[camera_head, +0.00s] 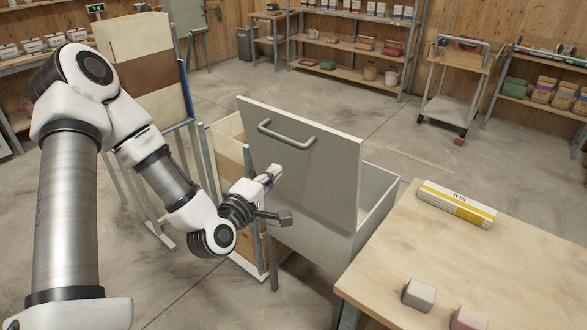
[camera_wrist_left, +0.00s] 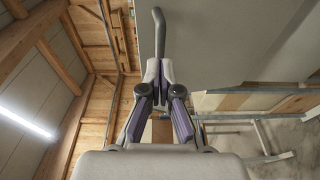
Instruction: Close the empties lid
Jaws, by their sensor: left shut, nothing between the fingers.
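The empties lid (camera_head: 305,160) is a grey panel that stands raised, nearly upright, on a pale grey bin (camera_head: 375,205). The bin's open top shows to the right behind the lid. A bar handle (camera_head: 285,135) is fixed on the lid's outer face, near its upper left. My left gripper (camera_head: 272,172) is shut and empty, beside that outer face and below the handle. In the left wrist view the closed fingertips (camera_wrist_left: 158,68) point toward the grey lid face (camera_wrist_left: 225,40), with the handle (camera_wrist_left: 159,30) beyond them. Whether they touch the lid cannot be told. My right gripper is out of view.
A wooden table (camera_head: 500,260) stands at the lower right, close to the bin, with a meal packet (camera_head: 456,204) and small blocks on it. Tall partitioned bins (camera_head: 228,150) stand left of the lid. A trolley (camera_head: 455,85) and shelves are behind; open floor lies between.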

